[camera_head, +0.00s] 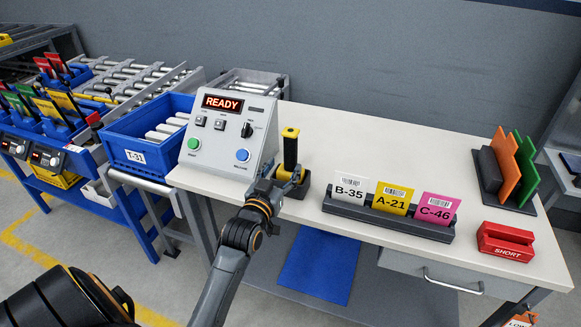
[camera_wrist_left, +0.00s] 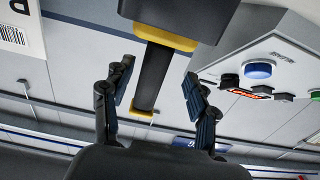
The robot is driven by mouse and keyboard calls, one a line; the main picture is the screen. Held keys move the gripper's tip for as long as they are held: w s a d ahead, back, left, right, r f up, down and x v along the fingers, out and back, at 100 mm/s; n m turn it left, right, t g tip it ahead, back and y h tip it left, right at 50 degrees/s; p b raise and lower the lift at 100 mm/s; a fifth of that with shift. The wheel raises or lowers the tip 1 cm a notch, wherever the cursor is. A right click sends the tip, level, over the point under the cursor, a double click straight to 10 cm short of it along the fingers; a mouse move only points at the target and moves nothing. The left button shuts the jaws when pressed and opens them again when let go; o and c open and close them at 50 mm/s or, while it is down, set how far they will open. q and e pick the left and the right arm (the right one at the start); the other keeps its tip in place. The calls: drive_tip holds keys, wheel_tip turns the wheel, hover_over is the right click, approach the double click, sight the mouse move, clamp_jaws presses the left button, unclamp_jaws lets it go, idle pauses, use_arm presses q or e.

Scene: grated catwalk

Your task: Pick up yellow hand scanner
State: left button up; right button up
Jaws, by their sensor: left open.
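The yellow hand scanner (camera_head: 290,148) stands upright on the white bench, with a yellow top, a dark handle and a black and yellow lower part. My left gripper (camera_head: 283,181) is at its lower part in the head view and hides some of it. In the left wrist view the scanner's dark handle (camera_wrist_left: 154,75) lies between the two open fingers of my left gripper (camera_wrist_left: 158,90), with gaps visible on both sides. My right gripper is not in view.
The control box (camera_head: 228,130) reading READY stands close left of the scanner. A rack (camera_head: 385,217) with cards B-35, A-21 and C-46 is close right. A red SHORT block (camera_head: 505,242) and orange and green panels (camera_head: 506,165) are farther right. A blue tote (camera_head: 140,135) is left.

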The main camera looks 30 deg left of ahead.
sight(289, 163)
use_arm(q)
drive_tip(key=x, duration=0.4)
drive_tip(key=shift+w+d+p, duration=0.25)
drive_tip(key=shift+w+p, duration=0.15)
drive_tip(key=shift+s, duration=0.1)
clamp_jaws()
